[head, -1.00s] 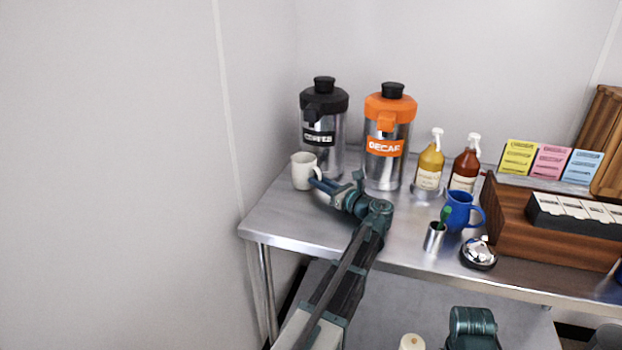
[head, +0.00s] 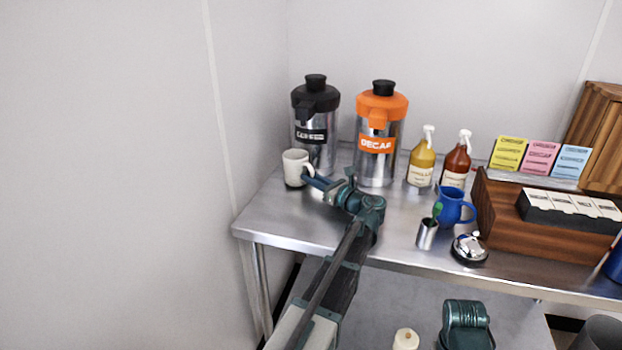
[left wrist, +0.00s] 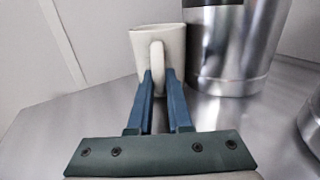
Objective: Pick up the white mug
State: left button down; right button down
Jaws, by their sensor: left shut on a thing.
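The white mug (head: 294,168) is upright at the back left of the steel table, in front of the black-topped coffee dispenser. My left gripper (head: 308,178) reaches it from the right and front. In the left wrist view the mug (left wrist: 147,48) has its handle (left wrist: 158,62) towards me, and the two blue fingers of my left gripper (left wrist: 159,84) are shut on that handle. Whether the mug's base touches the table is hard to tell. A teal part of my right arm shows at the bottom of the head view; its fingers are not visible.
The black-topped dispenser (head: 314,140) stands right behind the mug, and the orange decaf dispenser (head: 378,165) is to its right. A blue mug (head: 451,206), a steel cup (head: 427,235) and syrup bottles (head: 421,168) stand further right. The table's left front corner (head: 270,222) is clear.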

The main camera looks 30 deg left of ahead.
aim_at(312, 169)
pick_arm(q)
jog(key=shift+r+p, duration=1.35)
jog(key=shift+r, duration=0.25)
jog(key=shift+s+d+r+p, duration=0.2)
jog(key=shift+s+d, duration=1.2)
jog(key=shift+s, duration=0.85)
jog(key=shift+s+d+r+p, duration=0.25)
jog(key=shift+s+d, duration=1.15)
jog(key=shift+s, duration=0.8)
jog(key=shift+s+d+r+p, duration=0.2)
jog(key=shift+s+d, duration=1.2)
jog(key=shift+s, duration=0.85)
jog(key=shift+s, duration=0.1)
